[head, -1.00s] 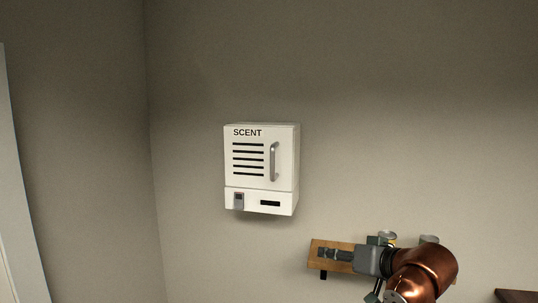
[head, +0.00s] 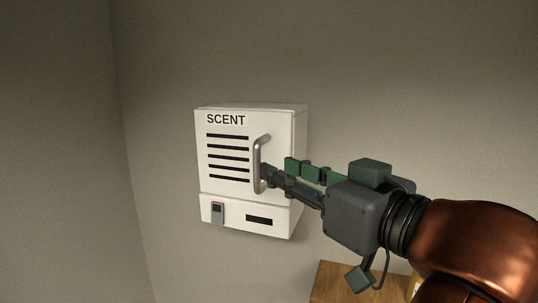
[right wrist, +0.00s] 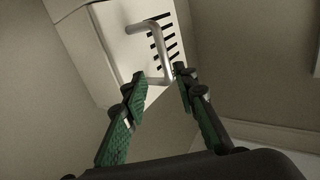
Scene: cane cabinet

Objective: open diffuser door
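The white diffuser (head: 220,158), lettered SCENT, hangs on the wall with its slotted door shut. A grey vertical bar handle (head: 260,160) stands on the right side of the door. My right gripper (head: 276,170) reaches in from the right, with its fingertips at the handle's lower half. In the right wrist view, my right gripper (right wrist: 159,76) has its two green-padded fingers apart, and the handle (right wrist: 160,50) runs down between the tips. I cannot tell whether either finger touches it. My left gripper is not in view.
A wooden shelf (head: 335,278) is on the wall below my right gripper. The wall left of the diffuser is clear.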

